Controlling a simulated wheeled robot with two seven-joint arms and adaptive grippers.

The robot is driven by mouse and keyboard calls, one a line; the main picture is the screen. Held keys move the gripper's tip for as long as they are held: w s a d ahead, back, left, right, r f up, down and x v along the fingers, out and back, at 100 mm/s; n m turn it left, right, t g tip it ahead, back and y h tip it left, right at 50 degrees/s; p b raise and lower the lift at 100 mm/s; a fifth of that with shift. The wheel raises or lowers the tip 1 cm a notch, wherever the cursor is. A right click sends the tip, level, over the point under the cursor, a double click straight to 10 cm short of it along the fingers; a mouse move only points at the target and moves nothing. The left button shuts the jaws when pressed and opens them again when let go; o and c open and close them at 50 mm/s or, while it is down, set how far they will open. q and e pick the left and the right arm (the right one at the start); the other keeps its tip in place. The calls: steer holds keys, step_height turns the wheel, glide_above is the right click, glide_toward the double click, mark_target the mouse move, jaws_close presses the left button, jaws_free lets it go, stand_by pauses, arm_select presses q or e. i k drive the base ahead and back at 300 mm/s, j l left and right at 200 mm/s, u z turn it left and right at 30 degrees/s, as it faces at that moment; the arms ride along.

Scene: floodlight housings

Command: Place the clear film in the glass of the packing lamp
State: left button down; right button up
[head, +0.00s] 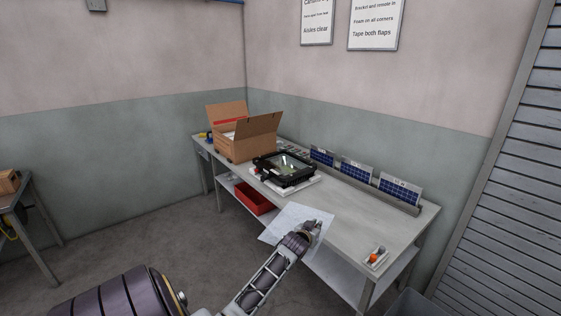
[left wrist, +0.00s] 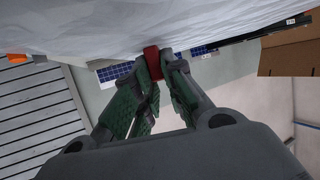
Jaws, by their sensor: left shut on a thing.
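The clear film (head: 283,221) is a thin, pale, see-through sheet. My left gripper (head: 312,226) is shut on its right edge and holds it out in front of the bench's near edge. In the left wrist view the film (left wrist: 130,25) spans the top, and a small red piece (left wrist: 152,60) sits between the fingertips of the left gripper (left wrist: 158,75). The packing lamp (head: 285,168) is a black frame around a glass face, lying on a white pad on the bench, beyond the film. My right gripper is not in view.
An open cardboard box (head: 240,135) stands on the bench (head: 350,215) left of the lamp. Several blue solar panels (head: 356,172) stand along the back edge. A small tray (head: 376,258) with orange items is at the right end. A red bin (head: 253,198) sits on the shelf below.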

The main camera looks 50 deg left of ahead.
mark_target(284, 163)
steer(key=i+j, duration=0.2)
steer(key=i, duration=0.2)
steer(key=i+j, duration=0.2)
steer(key=i, duration=0.2)
steer(key=i+j, duration=0.2)
steer(key=i, duration=0.2)
